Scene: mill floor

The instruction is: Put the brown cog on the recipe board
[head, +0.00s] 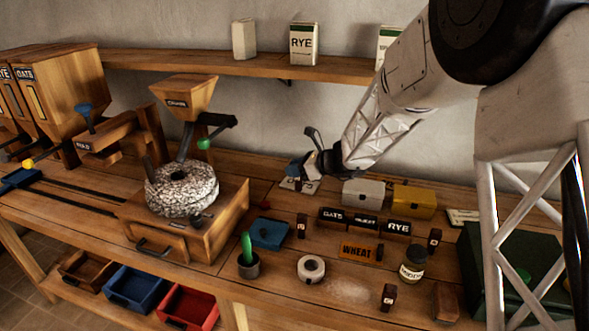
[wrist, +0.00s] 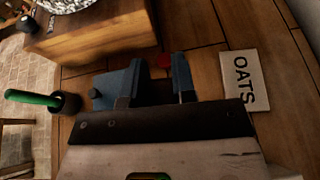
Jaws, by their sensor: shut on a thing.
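My gripper (head: 298,168) is above the back of the bench, right of the mill. In the wrist view its two blue-grey fingers (wrist: 154,90) are shut on a small dark brown thing, likely the brown cog (wrist: 152,93); its outline is mostly hidden. No other cog shows clearly. A pale card (head: 297,186) lies on the bench below the gripper. In the wrist view this card (wrist: 238,80) reads OATS and lies right of the fingers, apart from them. I cannot tell for sure whether it is the recipe board.
The mill (head: 182,188) stands to the left. A grey box (head: 363,192) and yellow box (head: 413,200) stand right of my gripper.

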